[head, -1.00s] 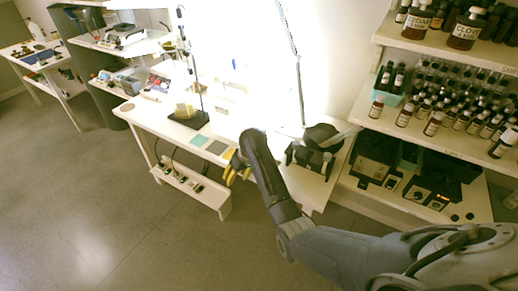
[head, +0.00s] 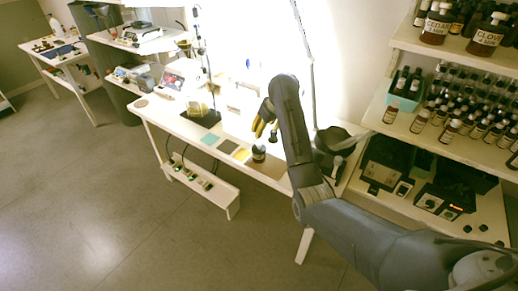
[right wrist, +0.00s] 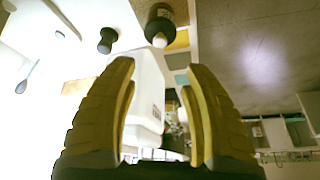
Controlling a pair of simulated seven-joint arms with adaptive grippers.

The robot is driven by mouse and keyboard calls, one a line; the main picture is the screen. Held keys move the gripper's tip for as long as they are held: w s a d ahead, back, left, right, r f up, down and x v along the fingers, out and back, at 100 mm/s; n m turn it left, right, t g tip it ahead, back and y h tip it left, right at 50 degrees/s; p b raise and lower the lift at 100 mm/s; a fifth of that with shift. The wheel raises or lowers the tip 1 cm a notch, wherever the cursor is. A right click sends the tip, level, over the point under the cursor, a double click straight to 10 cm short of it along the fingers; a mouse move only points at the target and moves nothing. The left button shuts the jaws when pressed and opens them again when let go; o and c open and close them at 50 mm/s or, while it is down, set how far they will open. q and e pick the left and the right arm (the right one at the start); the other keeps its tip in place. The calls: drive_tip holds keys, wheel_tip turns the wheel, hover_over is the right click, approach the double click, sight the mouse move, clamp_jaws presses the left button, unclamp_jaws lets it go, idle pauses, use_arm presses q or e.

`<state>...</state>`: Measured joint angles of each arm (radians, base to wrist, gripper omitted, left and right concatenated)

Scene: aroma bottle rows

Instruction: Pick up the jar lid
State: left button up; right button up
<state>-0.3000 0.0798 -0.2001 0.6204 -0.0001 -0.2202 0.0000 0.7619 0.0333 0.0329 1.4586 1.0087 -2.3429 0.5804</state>
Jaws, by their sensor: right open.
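My right gripper (head: 264,124) is over the front part of the white table, with yellow finger pads. In the right wrist view its two fingers (right wrist: 160,85) are spread apart with nothing gripped between them. A small dark jar (head: 258,153) with a pale label stands near the table's front edge, just below the gripper in the head view. It also shows at the top of the wrist view (right wrist: 160,17). A small dark cap-like piece (right wrist: 107,40) is beside it; it may be the jar lid, but I cannot tell for sure. My left gripper is out of view.
Flat coloured squares (head: 225,146) lie left of the jar. A white container (right wrist: 148,100) is beyond the fingers in the wrist view. A shelf of dark bottles (head: 440,105) stands at the right. A thin upright pole (head: 306,70) rises behind my right arm.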

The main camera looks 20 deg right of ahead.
sight(259, 144)
drive_tip(key=shift+x, duration=6.35)
drive_tip(key=shift+s+d, duration=0.1)
clamp_jaws()
